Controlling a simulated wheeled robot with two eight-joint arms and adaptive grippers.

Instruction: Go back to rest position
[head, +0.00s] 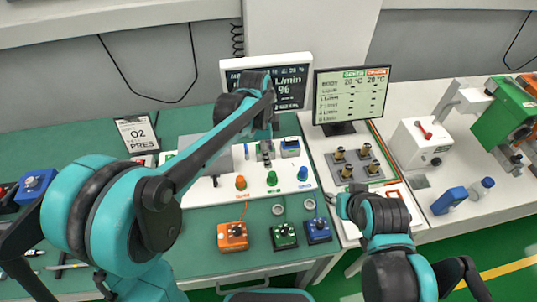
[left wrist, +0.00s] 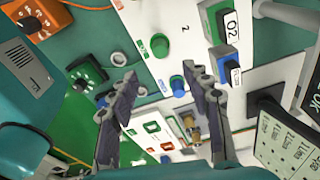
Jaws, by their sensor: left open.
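My left arm reaches in from the left over the green bench and the white panel (head: 205,190). Its gripper (head: 266,152) points down above the back of that panel, near the grey and blue-topped blocks. In the left wrist view the left gripper (left wrist: 158,88) has its two dark fingers wide apart with nothing between them.
Orange (head: 232,236), green (head: 284,235) and blue (head: 318,230) control boxes stand in front of the panel. A dark display (head: 285,88) and a monitor (head: 350,95) stand behind it. A grey plate with brass fittings (head: 353,166) lies right. Free green bench lies left of the orange box.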

